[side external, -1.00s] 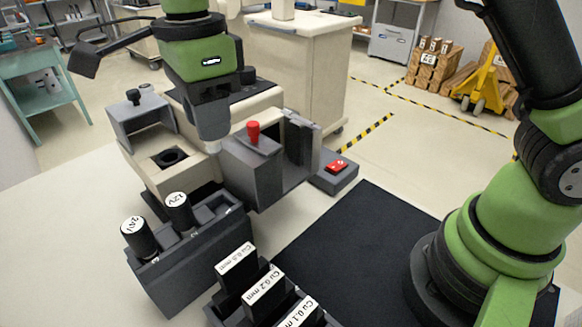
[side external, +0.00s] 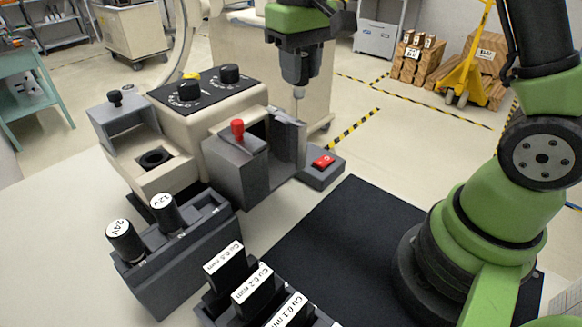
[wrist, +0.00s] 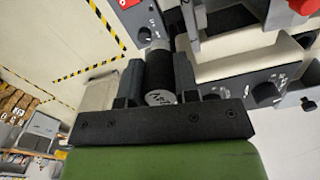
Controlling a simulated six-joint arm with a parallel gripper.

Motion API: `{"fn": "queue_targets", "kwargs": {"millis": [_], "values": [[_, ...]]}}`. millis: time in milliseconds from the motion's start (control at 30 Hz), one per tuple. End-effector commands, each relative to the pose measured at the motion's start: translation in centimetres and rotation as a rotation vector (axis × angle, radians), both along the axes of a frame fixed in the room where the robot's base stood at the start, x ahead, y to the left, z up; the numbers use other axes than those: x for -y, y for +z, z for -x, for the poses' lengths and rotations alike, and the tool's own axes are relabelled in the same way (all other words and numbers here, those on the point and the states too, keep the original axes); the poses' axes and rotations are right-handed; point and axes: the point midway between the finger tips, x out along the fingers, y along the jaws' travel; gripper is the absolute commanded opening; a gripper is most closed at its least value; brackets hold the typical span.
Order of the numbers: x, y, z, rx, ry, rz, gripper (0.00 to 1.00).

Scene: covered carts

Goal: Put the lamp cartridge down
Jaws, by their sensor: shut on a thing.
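My gripper (side external: 298,76) hangs in the air at the right back of the bench-top instrument (side external: 222,108). In the wrist view the jaws (wrist: 158,74) are shut on a black cylindrical lamp cartridge (wrist: 159,72) with a white end label, whose writing I cannot read surely. In the side view a pale tip (side external: 299,93) shows below the fingers. Two more cartridges, marked 24V (side external: 125,241) and 12V (side external: 167,214), stand in the dark rack (side external: 178,283). To the right of 12V the rack shows an open space. The instrument's round socket (side external: 155,158) looks empty.
A grey lid with a black knob (side external: 115,98) stands behind the socket. A red-handled grey housing (side external: 237,165) and a red switch box (side external: 322,164) are at the instrument's right. Labelled Cu filter blocks (side external: 253,286) stand in front.

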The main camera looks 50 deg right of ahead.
Motion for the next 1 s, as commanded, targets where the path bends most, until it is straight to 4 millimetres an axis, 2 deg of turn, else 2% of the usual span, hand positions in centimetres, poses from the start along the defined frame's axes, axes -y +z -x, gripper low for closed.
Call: {"fn": "queue_targets", "kwargs": {"millis": [33,100,200,333,500,633,867,1000], "values": [[1.7,-0.5,0.6,-0.004,0.033,-0.001,0.02],[3.3,-1.1,1.2,-0.002,0.092,0.0,0.02],[4.8,-1.6,1.8,-0.001,0.15,0.0,0.02],[5.6,-2.5,2.7,-0.003,0.188,-0.001,0.02],[5.6,-4.6,4.4,-0.005,0.195,-0.001,0.02],[5.6,-5.4,5.0,-0.002,0.193,-0.001,0.02],[5.6,-5.0,5.0,0.003,0.192,0.0,0.02],[5.6,-2.4,4.9,0.01,0.192,0.004,0.02]]}}
